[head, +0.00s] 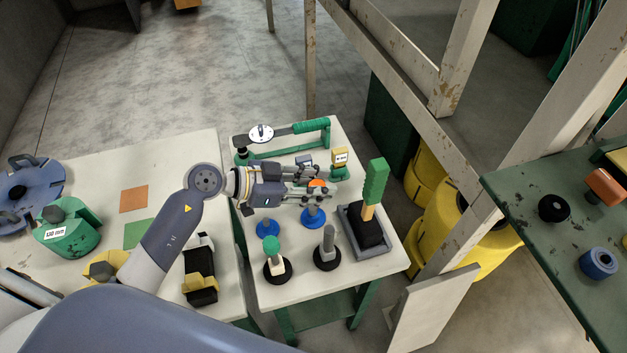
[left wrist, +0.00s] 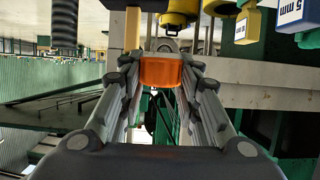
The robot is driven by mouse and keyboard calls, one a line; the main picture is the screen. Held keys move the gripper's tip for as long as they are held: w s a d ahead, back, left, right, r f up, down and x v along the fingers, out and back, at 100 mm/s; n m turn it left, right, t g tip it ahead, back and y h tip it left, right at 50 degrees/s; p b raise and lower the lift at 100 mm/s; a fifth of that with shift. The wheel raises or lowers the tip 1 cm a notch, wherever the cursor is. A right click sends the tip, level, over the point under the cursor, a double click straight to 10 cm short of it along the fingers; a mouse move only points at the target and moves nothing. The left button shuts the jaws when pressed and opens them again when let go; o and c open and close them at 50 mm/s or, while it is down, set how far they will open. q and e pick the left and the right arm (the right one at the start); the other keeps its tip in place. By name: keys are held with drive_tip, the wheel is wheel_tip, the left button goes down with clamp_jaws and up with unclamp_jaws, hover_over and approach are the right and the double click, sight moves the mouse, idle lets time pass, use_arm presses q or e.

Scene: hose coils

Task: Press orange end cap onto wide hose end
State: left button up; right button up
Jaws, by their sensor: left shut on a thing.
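My left gripper (head: 318,184) is over the small white table, shut on the orange end cap (head: 316,183). In the left wrist view the orange cap (left wrist: 160,72) sits between the two fingertips of the left gripper (left wrist: 160,80). In the head view the fingers partly hide the cap. I cannot pick out the wide hose end for sure in either view. My right gripper is not in view.
The small table (head: 290,292) holds blue-based posts (head: 313,218), black-based posts, a green-handled tool (head: 375,185) in a grey tray and a green-handled lever press (head: 310,127). A 120 mm green block (head: 68,229) stands left. A green bench (head: 540,235) stands right.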

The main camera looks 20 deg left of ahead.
use_arm(q)
wheel_tip(320, 180, up, 7)
drive_tip(key=p, duration=0.8)
hover_over(329, 229)
drive_tip(key=shift+f, duration=0.1)
drive_tip(key=shift+f+b, duration=0.7)
drive_tip(key=shift+f, duration=2.35)
drive_tip(key=shift+f, duration=1.25)
drive_tip(key=shift+f, duration=0.15)
drive_tip(key=shift+s+f, duration=0.1)
drive_tip(key=shift+f, duration=0.05)
drive_tip(key=shift+c, duration=0.6)
drive_tip(key=shift+f, duration=0.1)
drive_tip(key=o, duration=1.2)
drive_tip(key=shift+r, duration=0.2)
